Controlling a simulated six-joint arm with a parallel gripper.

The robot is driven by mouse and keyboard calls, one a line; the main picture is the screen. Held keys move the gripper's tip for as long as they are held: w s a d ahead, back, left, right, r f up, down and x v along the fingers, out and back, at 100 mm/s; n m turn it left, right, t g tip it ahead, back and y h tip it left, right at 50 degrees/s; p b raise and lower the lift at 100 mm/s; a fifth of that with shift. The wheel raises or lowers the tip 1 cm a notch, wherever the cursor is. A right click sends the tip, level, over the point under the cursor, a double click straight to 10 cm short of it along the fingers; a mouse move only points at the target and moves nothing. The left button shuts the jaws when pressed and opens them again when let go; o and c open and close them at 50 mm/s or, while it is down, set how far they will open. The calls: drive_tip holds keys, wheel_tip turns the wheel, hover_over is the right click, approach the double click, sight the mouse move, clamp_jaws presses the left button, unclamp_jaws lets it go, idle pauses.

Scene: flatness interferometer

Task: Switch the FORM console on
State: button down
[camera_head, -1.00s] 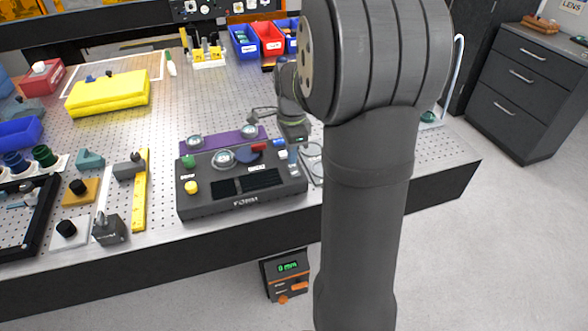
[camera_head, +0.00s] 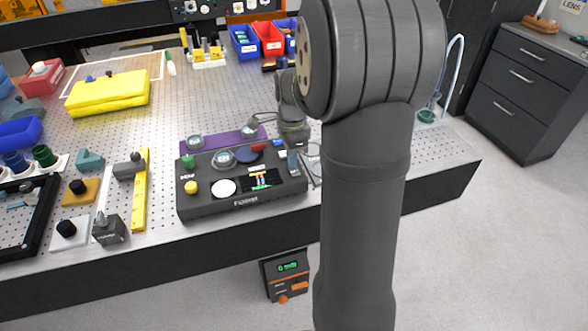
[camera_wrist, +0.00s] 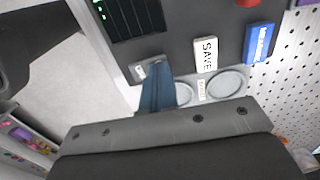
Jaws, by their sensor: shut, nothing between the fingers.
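The dark grey FORM console (camera_head: 215,205) stands at the front edge of the perforated table. Its left display (camera_head: 224,187) shows a white disc and its right display (camera_head: 262,180) shows coloured marks. The console also fills the top of the wrist view (camera_wrist: 185,30). My gripper (camera_head: 293,170) is shut and empty, low over the console's right end. In the wrist view its blue-grey fingers (camera_wrist: 157,90) point at a small pale switch (camera_wrist: 148,70) at the console's edge. The fingers partly hide the switch; I cannot tell whether they touch it.
A white SAVE button (camera_wrist: 205,53) and a blue button (camera_wrist: 259,42) sit close to my fingers. Round discs (camera_wrist: 226,84) lie beside the console. A small box with a green readout (camera_head: 286,275) hangs below the table.

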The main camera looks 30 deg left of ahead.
wheel_tip(320, 180, up, 7)
idle(0.8)
drive_tip(key=shift+f, duration=3.5)
drive_tip(key=shift+r, duration=0.1)
